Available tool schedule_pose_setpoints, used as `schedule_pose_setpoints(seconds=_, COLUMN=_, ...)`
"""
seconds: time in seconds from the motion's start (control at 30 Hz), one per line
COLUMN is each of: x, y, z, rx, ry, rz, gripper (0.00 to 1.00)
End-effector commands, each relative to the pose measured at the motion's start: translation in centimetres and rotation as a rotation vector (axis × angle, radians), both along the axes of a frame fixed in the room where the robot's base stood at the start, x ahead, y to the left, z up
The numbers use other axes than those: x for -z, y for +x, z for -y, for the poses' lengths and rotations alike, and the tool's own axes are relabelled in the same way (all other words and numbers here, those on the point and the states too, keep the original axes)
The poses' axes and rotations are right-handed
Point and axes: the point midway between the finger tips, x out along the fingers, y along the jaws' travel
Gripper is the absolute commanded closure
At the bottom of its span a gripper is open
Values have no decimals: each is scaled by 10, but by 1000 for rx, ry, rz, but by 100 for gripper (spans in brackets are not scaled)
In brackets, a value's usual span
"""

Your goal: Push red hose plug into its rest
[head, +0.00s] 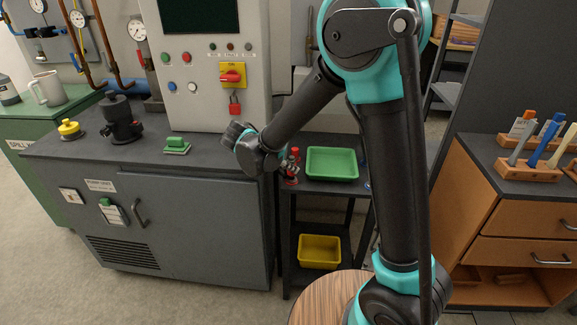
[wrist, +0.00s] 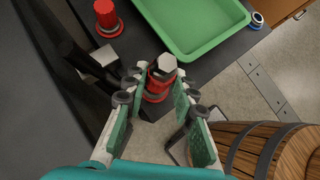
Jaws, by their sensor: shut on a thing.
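The red hose plug (wrist: 157,86), a red body with a pale hexagonal end, is between the fingertips of my gripper (wrist: 158,95) in the wrist view. The fingers are shut on it, and its lower part is partly hidden. A red cylinder on a red flange (wrist: 107,18) stands on the dark bench top, up and left of the held plug and apart from it. I cannot tell whether this is the rest. In the head view, my gripper (head: 291,170) is small and partly hidden at the left side of the low dark bench, with red parts at it.
A green tray (wrist: 203,48) lies on the bench just beyond the plug. A blue-and-white round item (wrist: 257,20) is at its right. A wooden barrel (wrist: 275,148) stands at lower right. The grey cabinet (head: 170,220) is left of the bench; a yellow bin (head: 320,250) sits below.

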Motion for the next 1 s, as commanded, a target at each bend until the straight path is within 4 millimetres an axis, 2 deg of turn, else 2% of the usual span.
schedule_pose_setpoints(seconds=0.73, x=18, y=0, z=0, rx=0, ry=0, rz=0, gripper=99)
schedule_pose_setpoints(seconds=1.0, x=18, y=0, z=0, rx=0, ry=0, rz=0, gripper=99)
